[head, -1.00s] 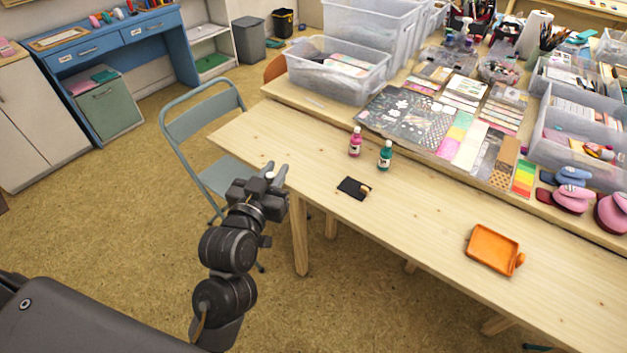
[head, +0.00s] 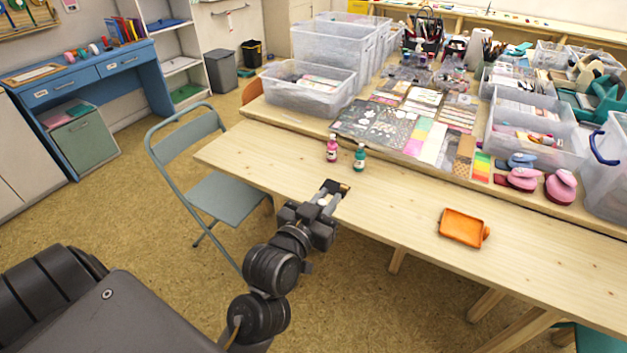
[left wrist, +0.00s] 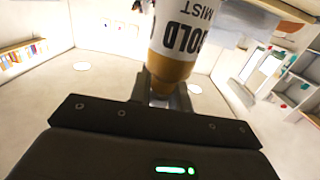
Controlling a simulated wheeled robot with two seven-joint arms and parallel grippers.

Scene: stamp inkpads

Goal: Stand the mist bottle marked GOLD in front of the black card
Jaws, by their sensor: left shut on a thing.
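The bottle marked GOLD (left wrist: 180,45) is in the left wrist view, with a white label reading "GOLD MIST" and a gold-brown end. My left gripper (left wrist: 165,95) is shut on it. In the head view my left gripper (head: 324,198) is over the table's front edge, at the near side of the black card (head: 335,184), and partly covers it. Only a small pale spot of the held bottle (head: 322,202) shows there. I cannot tell its height above the table. My right gripper is not in view.
A small wooden-coloured piece (head: 344,188) is at the card's right end. A pink bottle (head: 332,149) and a teal bottle (head: 360,159) stand behind the card. An orange tray (head: 463,229) lies to the right. Bare table (head: 400,205) lies between.

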